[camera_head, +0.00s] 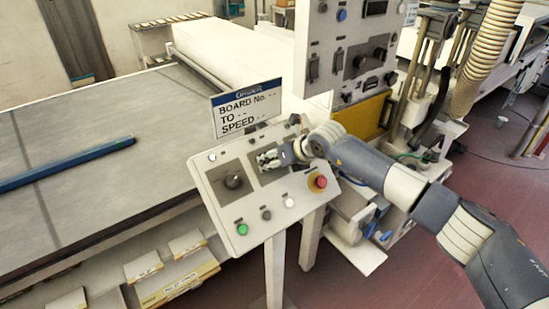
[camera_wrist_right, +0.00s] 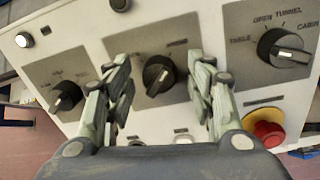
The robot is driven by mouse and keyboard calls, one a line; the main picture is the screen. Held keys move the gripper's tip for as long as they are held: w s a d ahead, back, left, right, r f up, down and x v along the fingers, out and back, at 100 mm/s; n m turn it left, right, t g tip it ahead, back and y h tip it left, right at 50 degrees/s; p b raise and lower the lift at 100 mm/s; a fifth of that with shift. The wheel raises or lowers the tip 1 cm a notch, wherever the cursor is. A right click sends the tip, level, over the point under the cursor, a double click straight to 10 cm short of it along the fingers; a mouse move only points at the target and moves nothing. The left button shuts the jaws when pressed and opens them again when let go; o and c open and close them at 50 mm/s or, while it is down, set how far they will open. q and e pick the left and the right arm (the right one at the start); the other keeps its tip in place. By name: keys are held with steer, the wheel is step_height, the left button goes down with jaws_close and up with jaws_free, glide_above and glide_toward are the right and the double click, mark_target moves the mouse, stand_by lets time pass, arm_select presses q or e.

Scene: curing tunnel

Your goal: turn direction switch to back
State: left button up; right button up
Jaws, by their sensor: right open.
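The tilted white control panel (camera_head: 225,205) stands in the middle of the head view. In the head view my right gripper (camera_head: 268,160) covers the panel's middle plate. My left gripper is out of view.
Other rotary switches sit left (camera_wrist_right: 65,97) and right (camera_wrist_right: 285,47), the right one marked open tunnel. A red mushroom button (camera_head: 318,182) is close to my right wrist. A green button (camera_head: 242,229) is at the lower edge. A sign (camera_head: 247,106) stands behind the panel.

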steer(key=shift+a+f, duration=0.1)
steer(key=c, duration=1.1)
steer(key=shift+o, duration=0.2)
steer(key=shift+f+b, duration=0.15)
steer(key=shift+b, duration=0.4)
steer(key=n+b, duration=0.9)
steer(key=b, duration=0.4)
steer(key=shift+a, duration=0.1)
steer(key=n+b, duration=0.3)
steer(key=n, duration=0.1)
steer(key=shift+n+h, duration=0.3)
steer(key=shift+h, duration=0.1)
steer(key=shift+s+a+n+b, duration=0.1)
steer(key=shift+n+b, duration=0.75)
steer(key=shift+n, duration=1.25)
